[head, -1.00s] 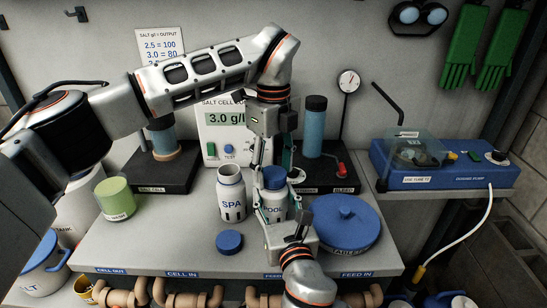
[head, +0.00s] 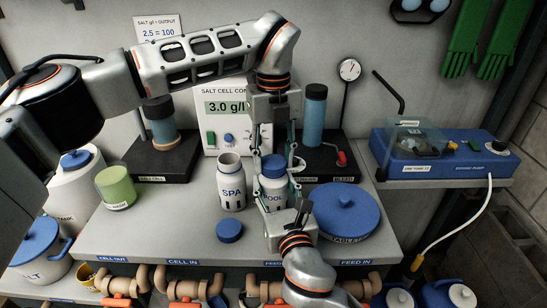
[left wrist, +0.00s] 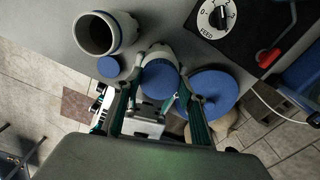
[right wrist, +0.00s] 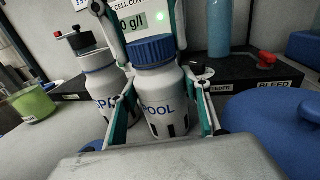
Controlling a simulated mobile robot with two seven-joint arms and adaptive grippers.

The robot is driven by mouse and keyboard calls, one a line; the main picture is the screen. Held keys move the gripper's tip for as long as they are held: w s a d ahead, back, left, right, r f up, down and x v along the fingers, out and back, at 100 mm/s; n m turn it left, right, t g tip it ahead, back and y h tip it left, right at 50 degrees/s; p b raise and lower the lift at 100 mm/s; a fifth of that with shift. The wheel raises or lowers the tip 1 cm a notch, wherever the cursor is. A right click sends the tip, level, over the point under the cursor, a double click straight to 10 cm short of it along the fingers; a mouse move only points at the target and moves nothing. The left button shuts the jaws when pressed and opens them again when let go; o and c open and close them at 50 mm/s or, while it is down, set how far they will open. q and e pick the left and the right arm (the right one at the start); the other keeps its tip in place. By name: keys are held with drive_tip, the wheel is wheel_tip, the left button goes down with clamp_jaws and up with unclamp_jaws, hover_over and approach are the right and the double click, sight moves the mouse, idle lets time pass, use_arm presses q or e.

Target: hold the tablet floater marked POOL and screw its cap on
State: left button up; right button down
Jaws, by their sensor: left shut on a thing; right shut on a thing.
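The white tablet floater marked POOL (head: 272,197) stands upright on the bench, with a blue cap (right wrist: 153,48) on its top. Whether the cap's thread is engaged cannot be seen. My right gripper (head: 277,199) comes from the front and is shut around the floater's body, a finger on each side. My left gripper (head: 273,168) points down from above and is shut on the cap. In the left wrist view the cap (left wrist: 160,80) shows between its fingers.
An open white floater marked SPA (head: 231,184) stands close left, with a loose blue cap (head: 229,231) in front. A blue round lid (head: 346,210) sits right of my right gripper. A green cup (head: 116,187) and the salt cell controller (head: 225,115) stand further off.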

use_arm(q)
drive_tip(key=m, duration=0.9)
drive_tip(key=o, duration=1.2)
drive_tip(key=shift+r, duration=2.25)
drive_tip(key=shift+c, duration=0.4)
wheel_tip(320, 180, up, 4)
drive_tip(key=n, duration=0.5)
drive_tip(key=shift+f+n, duration=0.25)
drive_tip(key=shift+n, duration=0.05)
